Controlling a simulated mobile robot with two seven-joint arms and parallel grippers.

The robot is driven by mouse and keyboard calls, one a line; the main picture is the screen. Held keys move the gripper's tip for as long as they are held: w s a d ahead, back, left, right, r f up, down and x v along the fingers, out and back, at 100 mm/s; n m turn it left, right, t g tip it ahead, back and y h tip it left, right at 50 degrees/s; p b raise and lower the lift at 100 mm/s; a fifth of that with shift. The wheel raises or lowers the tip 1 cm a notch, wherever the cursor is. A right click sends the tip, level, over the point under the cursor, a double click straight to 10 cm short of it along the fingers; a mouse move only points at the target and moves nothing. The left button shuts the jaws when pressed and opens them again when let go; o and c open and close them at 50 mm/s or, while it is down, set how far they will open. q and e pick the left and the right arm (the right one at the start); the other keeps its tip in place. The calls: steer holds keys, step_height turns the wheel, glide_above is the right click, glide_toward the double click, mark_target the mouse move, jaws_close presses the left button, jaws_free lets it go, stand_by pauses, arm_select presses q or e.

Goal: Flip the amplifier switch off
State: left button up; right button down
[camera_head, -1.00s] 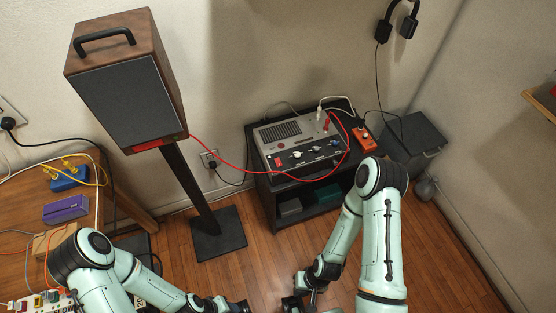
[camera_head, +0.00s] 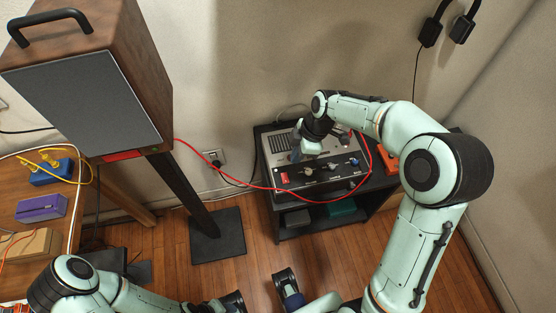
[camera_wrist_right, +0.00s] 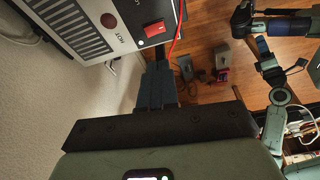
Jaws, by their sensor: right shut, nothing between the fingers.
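The amplifier (camera_head: 273,144) is a grey box with a vented top and a dark front panel. Its red switch (camera_head: 285,177) sits at the panel's left end; it also shows in the right wrist view (camera_wrist_right: 155,31). I cannot tell which way the rocker is set. My right gripper (camera_head: 297,154) is over the amplifier's top, behind the switch and apart from it. In the right wrist view my right gripper (camera_wrist_right: 155,72) is shut and empty, its tips just below the switch.
A black stand (camera_head: 283,222) holds the amplifier, with an orange box (camera_head: 386,163) on its right. A red cable (camera_head: 240,186) loops past the panel to the speaker (camera_head: 90,105) on its pole at the left. Open wooden floor (camera_head: 265,260) lies in front.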

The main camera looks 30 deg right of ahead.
steer(key=r, duration=0.1)
steer(key=r+n, duration=0.1)
steer(key=shift+w+d+r, duration=0.2)
steer(key=shift+w+r, duration=0.2)
steer(key=b, duration=0.2)
glide_toward(282, 175)
steer(key=x, duration=0.5)
steer(key=shift+s+a, duration=0.1)
steer(key=shift+a, duration=0.1)
steer(key=shift+f, duration=0.5)
